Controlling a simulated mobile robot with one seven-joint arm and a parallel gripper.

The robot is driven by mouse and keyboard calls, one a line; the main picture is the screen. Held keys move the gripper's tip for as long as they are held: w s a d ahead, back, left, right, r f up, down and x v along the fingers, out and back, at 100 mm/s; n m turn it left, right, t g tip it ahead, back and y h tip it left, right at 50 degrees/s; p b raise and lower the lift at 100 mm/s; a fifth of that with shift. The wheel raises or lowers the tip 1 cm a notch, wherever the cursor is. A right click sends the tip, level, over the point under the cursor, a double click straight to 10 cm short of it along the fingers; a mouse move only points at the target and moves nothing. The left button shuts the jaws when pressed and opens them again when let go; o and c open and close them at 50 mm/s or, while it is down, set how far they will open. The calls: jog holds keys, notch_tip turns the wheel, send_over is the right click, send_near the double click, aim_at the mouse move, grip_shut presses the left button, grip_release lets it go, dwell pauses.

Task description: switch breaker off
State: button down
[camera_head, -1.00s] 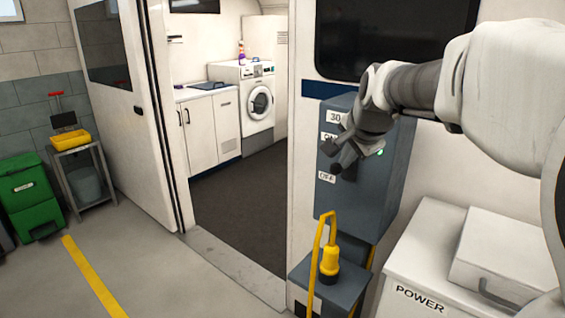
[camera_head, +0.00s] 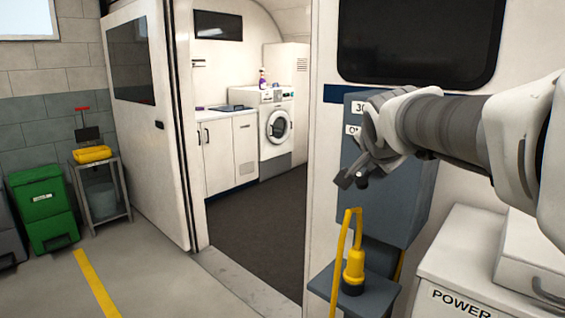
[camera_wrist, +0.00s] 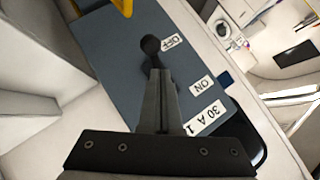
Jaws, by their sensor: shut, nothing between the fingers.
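The breaker box (camera_head: 400,190) is a grey-blue case on the van's wall with white labels 30 A, ON and OFF. In the wrist view its face (camera_wrist: 110,50) fills the middle. The breaker lever's round black knob (camera_wrist: 150,44) is beside the OFF label (camera_wrist: 173,41), away from the ON label (camera_wrist: 202,85). My gripper (camera_wrist: 157,74) is shut and empty, its fingertips right by the knob. I cannot tell whether they touch. In the head view my gripper (camera_head: 353,181) is in front of the box and hides part of its face, including the OFF label.
A yellow plug and cable (camera_head: 353,265) stand on a small grey ledge below the box. A white POWER cabinet (camera_head: 470,260) is at the right, under my arm. The van doorway (camera_head: 255,225) is open at the left, and the floor before it is clear.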

jog(key=shift+r+p, duration=0.35)
jog(key=shift+r, duration=0.4)
jog(key=shift+r, duration=0.1)
